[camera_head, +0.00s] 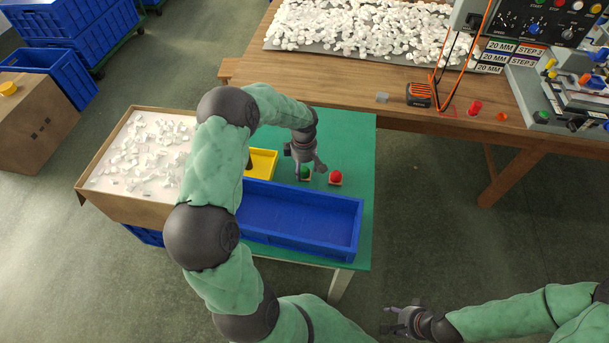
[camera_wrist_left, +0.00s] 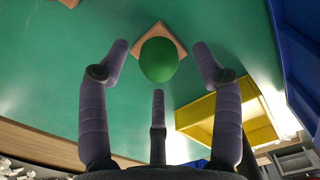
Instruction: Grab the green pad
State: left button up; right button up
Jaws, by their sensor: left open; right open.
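The green pad (camera_wrist_left: 159,60) is a rounded green dome on a square tan base, lying on the green table. It shows in the left wrist view between and just beyond my left gripper's spread fingers. In the head view the green pad (camera_head: 305,173) is partly hidden by my left gripper (camera_head: 308,168), which hangs above it. My left gripper (camera_wrist_left: 159,70) is open and empty, its fingers apart from the pad. My right gripper (camera_head: 397,318) is open and empty at the lower right, away from the table.
A blue tray (camera_head: 300,222) lies in front, and a yellow bin (camera_head: 262,163) is to the left. A cardboard box of white pieces (camera_head: 140,155) stands at the table's left. The green table (camera_head: 350,135) is clear behind the pads.

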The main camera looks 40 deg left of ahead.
pick_arm(q)
jog(key=shift+f, duration=0.8)
jog(key=shift+r, duration=0.1)
jog(key=c, duration=1.2)
